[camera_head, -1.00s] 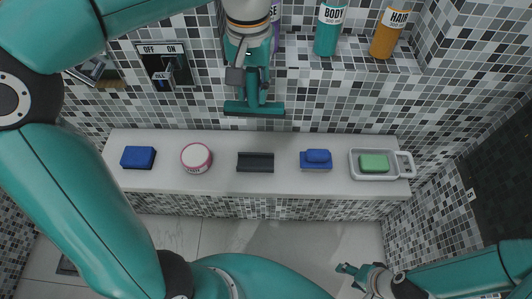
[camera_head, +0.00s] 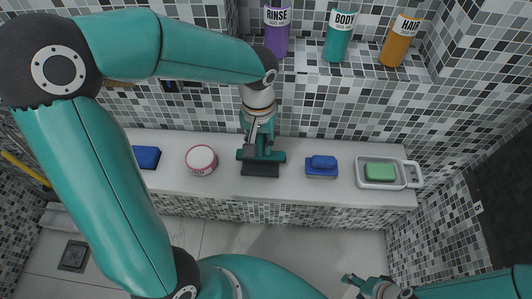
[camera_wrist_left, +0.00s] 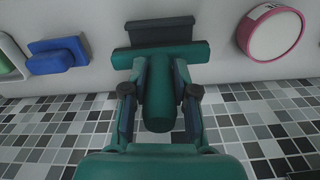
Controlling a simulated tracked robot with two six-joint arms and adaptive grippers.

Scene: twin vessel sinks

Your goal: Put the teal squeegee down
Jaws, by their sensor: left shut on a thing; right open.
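My left gripper (camera_head: 258,140) is shut on the handle of the teal squeegee (camera_head: 275,156), with the crossbar at the lower end. In the left wrist view the squeegee (camera_wrist_left: 158,95) runs between the fingers (camera_wrist_left: 160,100), its wide crossbar beyond them. The block also shows in the left wrist view (camera_wrist_left: 160,30). I cannot tell whether squeegee and block touch. My right gripper (camera_head: 358,283) is open and empty, low in the picture, away from the ledge.
On the ledge are a blue block (camera_head: 147,157), a round pink-rimmed tin (camera_head: 201,159), a blue brush-like item (camera_head: 321,165) and a grey dish (camera_head: 411,175) with green soap (camera_head: 380,171). Rinse (camera_head: 277,35), body (camera_head: 337,42) and hair (camera_head: 398,45) bottles stand above, at the back.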

